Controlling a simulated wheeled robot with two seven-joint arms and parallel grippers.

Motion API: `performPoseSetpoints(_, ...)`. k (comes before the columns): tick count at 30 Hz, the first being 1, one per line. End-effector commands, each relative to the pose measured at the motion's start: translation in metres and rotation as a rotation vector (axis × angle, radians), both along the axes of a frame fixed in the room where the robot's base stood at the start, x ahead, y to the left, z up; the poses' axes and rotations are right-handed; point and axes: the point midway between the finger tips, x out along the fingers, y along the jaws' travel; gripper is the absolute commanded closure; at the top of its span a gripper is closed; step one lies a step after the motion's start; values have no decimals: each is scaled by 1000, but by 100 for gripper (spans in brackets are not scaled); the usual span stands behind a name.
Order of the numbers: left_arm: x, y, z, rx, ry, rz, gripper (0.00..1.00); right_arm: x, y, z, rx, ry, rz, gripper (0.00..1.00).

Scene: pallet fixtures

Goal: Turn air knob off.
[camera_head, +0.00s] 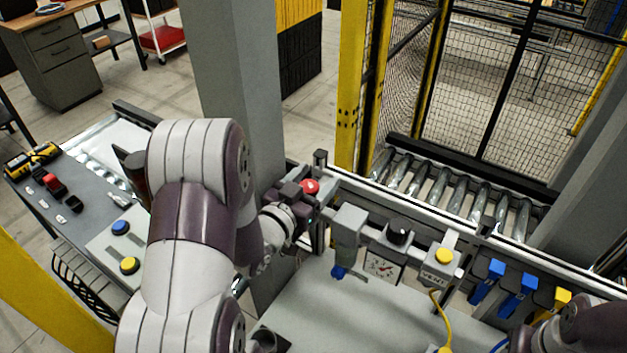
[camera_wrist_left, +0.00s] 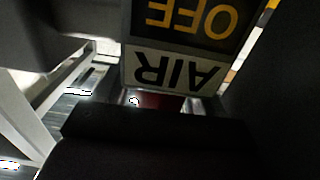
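A red knob (camera_head: 310,187) is at the left end of the rail in the head view. My left gripper (camera_head: 296,194) is right at it, coming from the left, with its fingers partly hidden. In the left wrist view a label reading "AIR" and "OFF" (camera_wrist_left: 185,45) hangs upside down, very close. A dark red part (camera_wrist_left: 160,101) shows just below the label, above a large dark shape. Whether the fingers touch or grip the knob cannot be told. My right gripper is not in view; only part of my right arm shows at the lower right.
Along the rail to the right are a grey device (camera_head: 349,222), a black knob (camera_head: 398,231) above a gauge (camera_head: 381,266), and a yellow button box (camera_head: 442,259). Blue and yellow clips (camera_head: 517,295) follow. A grey column (camera_head: 235,90) stands behind the left gripper. Rollers (camera_head: 455,190) lie beyond the rail.

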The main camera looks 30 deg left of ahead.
Motion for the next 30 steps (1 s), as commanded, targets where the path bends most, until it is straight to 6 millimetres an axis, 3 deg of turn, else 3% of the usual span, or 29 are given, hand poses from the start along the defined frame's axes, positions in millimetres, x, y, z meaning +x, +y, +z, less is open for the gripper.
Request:
performPoseSetpoints(7, -9, 2, -2, 0, 0, 3, 31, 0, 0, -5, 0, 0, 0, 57)
performPoseSetpoints(21, -103, 11, -3, 1, 1, 7, 31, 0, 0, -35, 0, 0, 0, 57)
performPoseSetpoints(30, -124, 12, -1, 0, 2, 1, 31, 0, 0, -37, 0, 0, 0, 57)
